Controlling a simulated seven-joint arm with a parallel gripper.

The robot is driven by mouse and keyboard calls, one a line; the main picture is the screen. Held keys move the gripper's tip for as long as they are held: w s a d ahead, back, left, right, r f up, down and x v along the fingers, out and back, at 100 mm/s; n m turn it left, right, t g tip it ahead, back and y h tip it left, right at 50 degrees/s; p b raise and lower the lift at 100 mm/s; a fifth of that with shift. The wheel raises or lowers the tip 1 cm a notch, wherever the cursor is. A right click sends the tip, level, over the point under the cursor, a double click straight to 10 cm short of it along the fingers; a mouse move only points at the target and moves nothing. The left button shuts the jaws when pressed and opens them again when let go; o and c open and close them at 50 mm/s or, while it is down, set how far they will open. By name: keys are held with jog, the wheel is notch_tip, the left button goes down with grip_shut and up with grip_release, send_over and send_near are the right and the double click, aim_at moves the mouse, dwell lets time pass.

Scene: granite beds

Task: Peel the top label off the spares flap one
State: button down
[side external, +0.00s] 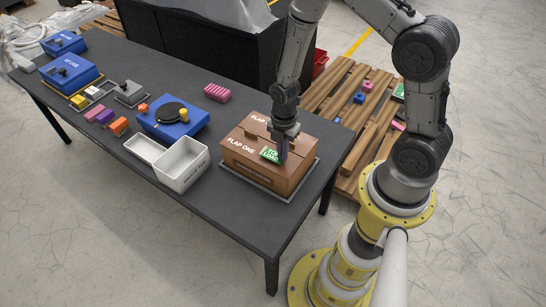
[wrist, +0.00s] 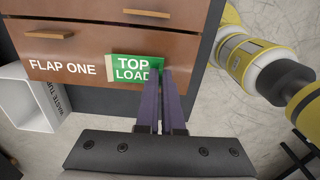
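The brown spares box (side external: 245,172) sits at the right end of the dark table. Its front panel, marked FLAP ONE (wrist: 62,67), shows in the wrist view with a light wooden handle strip above. A green TOP LOAD label (wrist: 130,68) with a pale strip at its left end is on that panel; it also shows in the side view (side external: 271,155). My gripper (wrist: 162,72) is at the label's right end, its purple fingers close together and covering that end. I cannot tell whether the label's edge is between them or whether they touch it.
A white waste tub (wrist: 30,100) stands open just left of the box; its lid (side external: 145,149) is beside it. A blue unit with a black disc (side external: 172,115), a pink block (side external: 217,92) and several coloured blocks lie farther left. A wooden pallet (side external: 340,85) is behind the table.

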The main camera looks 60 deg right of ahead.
jog(key=shift+s+r, duration=0.15)
jog(key=shift+r, duration=0.5)
jog(key=shift+s+r, duration=0.15)
jog(key=shift+r, duration=0.45)
dwell(0.4)
jog(key=shift+r, duration=0.1)
notch_tip(320, 180, up, 5)
jog(key=shift+f, duration=0.1)
dwell(0.6)
